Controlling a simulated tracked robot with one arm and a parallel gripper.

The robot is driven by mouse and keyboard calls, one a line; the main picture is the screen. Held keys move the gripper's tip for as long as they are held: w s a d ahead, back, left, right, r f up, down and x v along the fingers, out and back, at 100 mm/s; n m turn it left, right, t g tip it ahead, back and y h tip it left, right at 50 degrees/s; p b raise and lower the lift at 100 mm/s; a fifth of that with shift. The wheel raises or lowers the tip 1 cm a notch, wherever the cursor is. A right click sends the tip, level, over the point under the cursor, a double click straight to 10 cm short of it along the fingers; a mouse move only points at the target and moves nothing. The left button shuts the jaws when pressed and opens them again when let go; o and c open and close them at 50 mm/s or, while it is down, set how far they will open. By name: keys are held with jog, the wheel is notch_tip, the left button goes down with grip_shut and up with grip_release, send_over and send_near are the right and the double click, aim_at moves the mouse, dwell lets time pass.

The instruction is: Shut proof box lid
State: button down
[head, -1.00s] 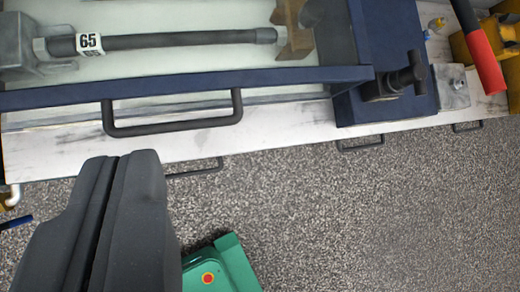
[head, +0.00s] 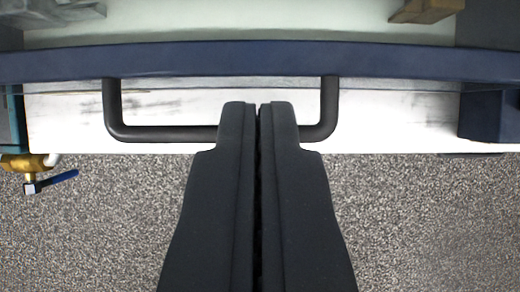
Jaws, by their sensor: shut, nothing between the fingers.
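The proof box's blue front edge (head: 200,62) runs across the upper part of the head view, with a pale panel or interior (head: 200,32) behind it. A dark U-shaped handle (head: 160,132) is fixed to this edge and sticks out toward me. My gripper (head: 258,106) is shut and empty, its fingers pressed together. Its tips overlap the right-middle of the handle's bar in the picture and hide part of it. I cannot tell whether they touch it or are above it. The full lid is out of frame.
A white bench edge (head: 70,125) lies below the blue edge. A brass valve with a blue lever (head: 50,182) sticks out at the left. A blue block (head: 490,115) stands at the right. Open speckled floor (head: 430,220) fills the front.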

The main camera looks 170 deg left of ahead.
jog(key=shift+s+f, duration=0.15)
jog(key=shift+f, duration=1)
jog(key=shift+s+f, duration=0.1)
jog(key=shift+f, duration=1.05)
